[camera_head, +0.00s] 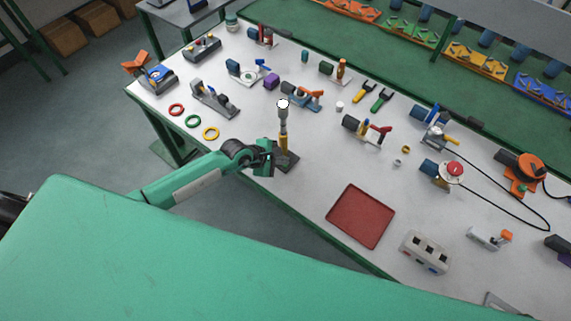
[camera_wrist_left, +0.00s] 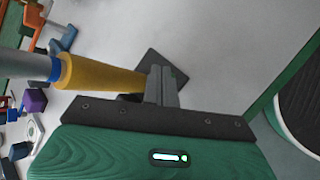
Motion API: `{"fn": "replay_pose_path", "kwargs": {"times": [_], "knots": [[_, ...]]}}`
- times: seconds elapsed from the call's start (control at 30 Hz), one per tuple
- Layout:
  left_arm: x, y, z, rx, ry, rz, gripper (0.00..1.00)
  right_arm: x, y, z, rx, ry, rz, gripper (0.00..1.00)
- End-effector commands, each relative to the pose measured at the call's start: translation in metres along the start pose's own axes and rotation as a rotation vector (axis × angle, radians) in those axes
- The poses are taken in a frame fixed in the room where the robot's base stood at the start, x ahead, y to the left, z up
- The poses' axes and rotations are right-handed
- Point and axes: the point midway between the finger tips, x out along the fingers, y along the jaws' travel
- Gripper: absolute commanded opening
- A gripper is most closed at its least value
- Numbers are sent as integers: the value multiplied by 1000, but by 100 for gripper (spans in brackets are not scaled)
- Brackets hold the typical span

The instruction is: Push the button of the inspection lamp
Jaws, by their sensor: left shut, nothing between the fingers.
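The inspection lamp (camera_head: 284,138) stands upright near the table's front edge, with a bright white round head, grey upper shaft, yellow lower part and dark square base. In the left wrist view its yellow part (camera_wrist_left: 95,76) with a blue ring and grey shaft lies across the left side, just beside the fingers. My left gripper (camera_head: 271,157) is shut and empty, low beside the lamp's yellow part; its fingers (camera_wrist_left: 162,84) show over the dark base (camera_wrist_left: 174,68). I cannot tell whether it touches the lamp. The button is not clearly visible. My right gripper is not in view.
A red tray (camera_head: 361,216) lies right of the lamp, and a grey box with sockets (camera_head: 425,251) is farther right. Red, green and yellow rings (camera_head: 211,133) lie to the left. Several tools and fixtures stand behind. The white table between lamp and tray is clear.

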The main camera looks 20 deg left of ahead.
Motion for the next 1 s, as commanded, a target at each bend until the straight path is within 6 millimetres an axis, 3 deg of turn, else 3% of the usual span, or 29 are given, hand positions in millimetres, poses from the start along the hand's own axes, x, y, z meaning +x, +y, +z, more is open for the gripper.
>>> {"fn": "replay_pose_path", "kwargs": {"times": [1.0], "knots": [[5,-4,-4,0,1,-1,0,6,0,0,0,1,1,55]]}}
